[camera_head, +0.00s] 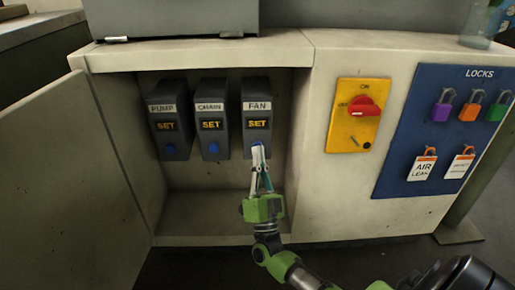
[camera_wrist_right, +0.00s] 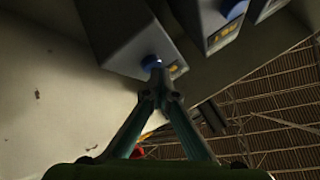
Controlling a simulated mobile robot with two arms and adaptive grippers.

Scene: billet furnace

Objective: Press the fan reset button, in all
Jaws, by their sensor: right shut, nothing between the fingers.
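The fan unit (camera_head: 256,106) is a dark box labelled FAN with a lit SET window, at the right of three units in the open cabinet. Its blue button (camera_wrist_right: 151,62) shows in the right wrist view, right at my fingertips. In the head view my fingers hide most of that button. My right gripper (camera_head: 258,150) is shut and empty, its tips at the button; whether they touch it I cannot tell. It also shows in the right wrist view (camera_wrist_right: 157,78). My left gripper is not in view.
The chain unit (camera_head: 212,106) and pump unit (camera_head: 167,108) stand to the left, each with a blue button. The cabinet door (camera_head: 65,185) is open at left. A yellow plate with a red rotary switch (camera_head: 362,106) and a blue lock board (camera_head: 420,120) are on the right.

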